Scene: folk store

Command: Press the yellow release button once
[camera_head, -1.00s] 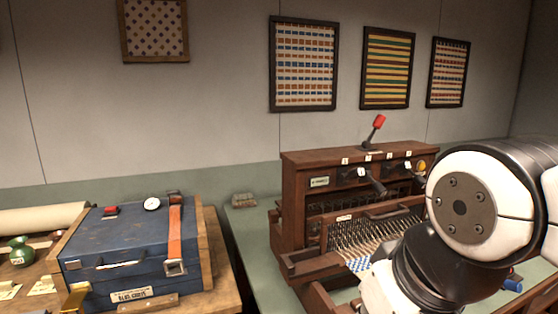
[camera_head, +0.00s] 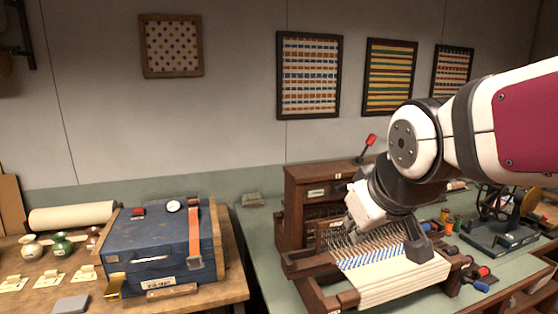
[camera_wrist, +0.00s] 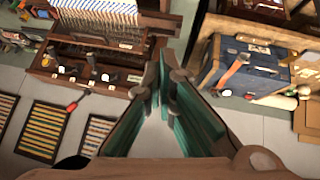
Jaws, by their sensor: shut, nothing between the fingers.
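The wooden loom (camera_head: 300,202) stands on the green bench, with a red-tipped lever (camera_head: 370,140) on its top. The loom also shows upside down in the wrist view (camera_wrist: 140,60), with small dark and pale controls along its panel. I cannot make out the yellow button now; my arm covers the right part of the loom's upper panel in the head view. My gripper (camera_head: 418,246) is low over the loom's striped cloth side. In the wrist view my gripper (camera_wrist: 167,82) has its green-padded fingers empty, apart from the controls.
A blue case (camera_head: 160,245) with an orange strap sits on the wooden table at left, also seen in the wrist view (camera_wrist: 250,75). A gap separates the tables.

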